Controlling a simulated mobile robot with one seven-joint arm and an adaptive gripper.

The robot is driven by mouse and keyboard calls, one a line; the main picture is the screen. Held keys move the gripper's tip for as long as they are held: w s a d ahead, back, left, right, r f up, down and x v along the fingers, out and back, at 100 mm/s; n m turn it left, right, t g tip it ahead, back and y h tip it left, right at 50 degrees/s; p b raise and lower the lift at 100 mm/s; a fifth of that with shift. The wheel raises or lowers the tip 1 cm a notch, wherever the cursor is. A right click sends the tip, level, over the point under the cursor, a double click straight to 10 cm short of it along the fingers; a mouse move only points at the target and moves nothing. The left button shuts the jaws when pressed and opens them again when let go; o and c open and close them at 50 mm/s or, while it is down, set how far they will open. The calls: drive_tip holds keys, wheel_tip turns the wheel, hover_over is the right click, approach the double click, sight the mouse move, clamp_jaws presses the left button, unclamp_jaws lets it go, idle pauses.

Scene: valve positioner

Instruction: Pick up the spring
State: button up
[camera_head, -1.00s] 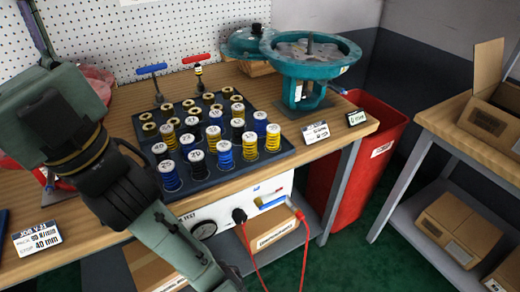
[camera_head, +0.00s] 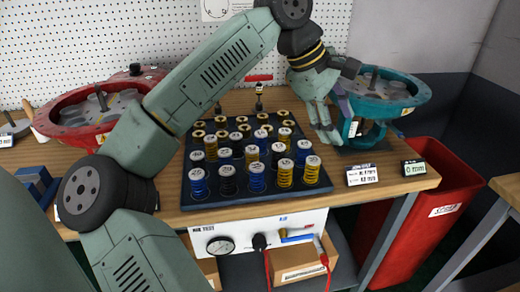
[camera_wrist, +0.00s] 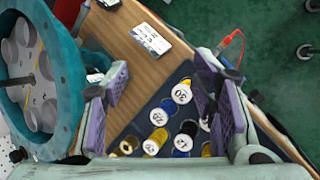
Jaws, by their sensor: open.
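Blue, dark and yellow coil springs with numbered white tops stand upright in rows on a dark tray (camera_head: 190,202). The front right yellow spring (camera_head: 312,172) and a blue spring (camera_head: 257,178) stand in the front row. In the wrist view, a white-topped spring marked 30 (camera_wrist: 181,94) lies between the jaws toward the right one. My gripper (camera_head: 328,137) is open and empty at the tray's right side, beside the teal actuator. In the wrist view its two purple-padded fingers (camera_wrist: 160,88) are spread wide above the tray and table. Some springs are hidden behind the fingers and wrist.
The teal actuator (camera_head: 398,90) stands close right of my gripper, and a red one (camera_head: 75,118) at the left. Small cards (camera_head: 362,175) lie at the table's front right. A test box (camera_head: 215,242) with red leads sits below. A red bin (camera_head: 430,200) stands at the right.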

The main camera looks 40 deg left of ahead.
sight(257, 167)
drive_tip(key=s+a+f+g+y, duration=0.1)
drive_tip(key=s+a, duration=0.2)
drive_tip(key=a, duration=0.1)
drive_tip(key=s+a+f+n+g+y, duration=0.1)
drive_tip(key=s+a+g, duration=0.1)
drive_tip(key=a, duration=0.3)
drive_tip(key=s+a+f+g+y, duration=0.1)
drive_tip(key=s+a+f+y, duration=0.1)
drive_tip(key=s+a, duration=0.2)
drive_tip(key=shift+s+a, duration=0.1)
drive_tip(key=shift+a, duration=0.6)
wheel_tip(257, 167, down, 5)
drive_tip(key=shift+r, duration=0.1)
drive_tip(key=f+p, duration=0.1)
drive_tip(key=f, duration=0.1)
drive_tip(key=d+f+p, duration=0.1)
drive_tip(key=f, duration=0.1)
drive_tip(key=shift+f, duration=0.9)
drive_tip(key=shift+c, duration=0.4)
clamp_jaws()
drive_tip(key=shift+r, duration=0.1)
